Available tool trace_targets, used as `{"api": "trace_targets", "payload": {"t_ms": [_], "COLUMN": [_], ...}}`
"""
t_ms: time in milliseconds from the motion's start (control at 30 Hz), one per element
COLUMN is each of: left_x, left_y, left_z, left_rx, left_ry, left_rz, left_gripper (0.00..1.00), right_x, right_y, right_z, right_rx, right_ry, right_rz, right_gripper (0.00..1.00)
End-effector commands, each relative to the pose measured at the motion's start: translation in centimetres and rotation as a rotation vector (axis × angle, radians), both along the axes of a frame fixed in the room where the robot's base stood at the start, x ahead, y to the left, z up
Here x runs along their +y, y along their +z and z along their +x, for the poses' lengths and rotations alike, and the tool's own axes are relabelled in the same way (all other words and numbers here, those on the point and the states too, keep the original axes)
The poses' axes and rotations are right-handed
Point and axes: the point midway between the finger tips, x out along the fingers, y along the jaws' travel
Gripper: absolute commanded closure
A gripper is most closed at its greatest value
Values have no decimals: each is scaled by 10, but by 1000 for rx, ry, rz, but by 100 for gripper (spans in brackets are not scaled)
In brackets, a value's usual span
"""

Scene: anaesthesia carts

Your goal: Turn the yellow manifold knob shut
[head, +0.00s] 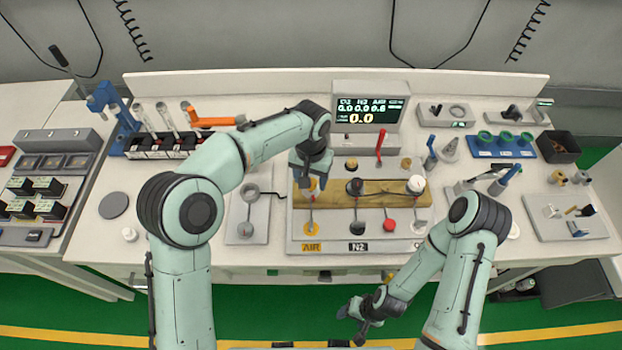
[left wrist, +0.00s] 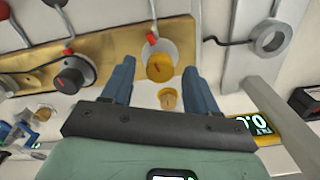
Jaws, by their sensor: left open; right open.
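In the left wrist view my left gripper (left wrist: 160,62) is open, one finger on each side of the knob, with visible gaps; contact cannot be told. My right gripper (head: 353,314) is open and empty, low in front of the bench.
A black knob (left wrist: 70,75) stands beside the yellow one on the bar, and a smaller brass knob (left wrist: 167,98) is nearby. A display (head: 368,110) stands behind the panel. A red lever (head: 380,147) rises near it. A grey fixture (head: 248,215) lies to the left.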

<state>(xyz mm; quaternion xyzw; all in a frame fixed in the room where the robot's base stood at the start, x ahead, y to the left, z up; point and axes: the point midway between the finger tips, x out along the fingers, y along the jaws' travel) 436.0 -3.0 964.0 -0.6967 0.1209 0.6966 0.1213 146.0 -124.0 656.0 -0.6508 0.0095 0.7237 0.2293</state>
Motion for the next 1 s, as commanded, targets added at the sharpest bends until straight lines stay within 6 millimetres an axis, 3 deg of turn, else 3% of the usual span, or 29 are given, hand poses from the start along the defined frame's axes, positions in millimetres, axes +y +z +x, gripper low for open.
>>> {"api": "trace_targets", "payload": {"t_ms": [367,567,733,1000], "left_x": [0,0,0,-1], "left_y": [-7,-7,-6,-4], "left_z": [0,0,0,1], "left_rx": [-1,-1,0,1], "left_ry": [-1,-1,-31,-257], "left_rz": [-1,-1,0,0], "left_gripper": [41,97,97,97], "right_x": [0,0,0,0], "right_y": [0,0,3,20], "right_z": [0,0,3,20], "right_rx": [0,0,-3,-24], "right_ry": [0,0,0,1], "right_rz": [0,0,0,0], "right_gripper": [38,38,38,38]}}
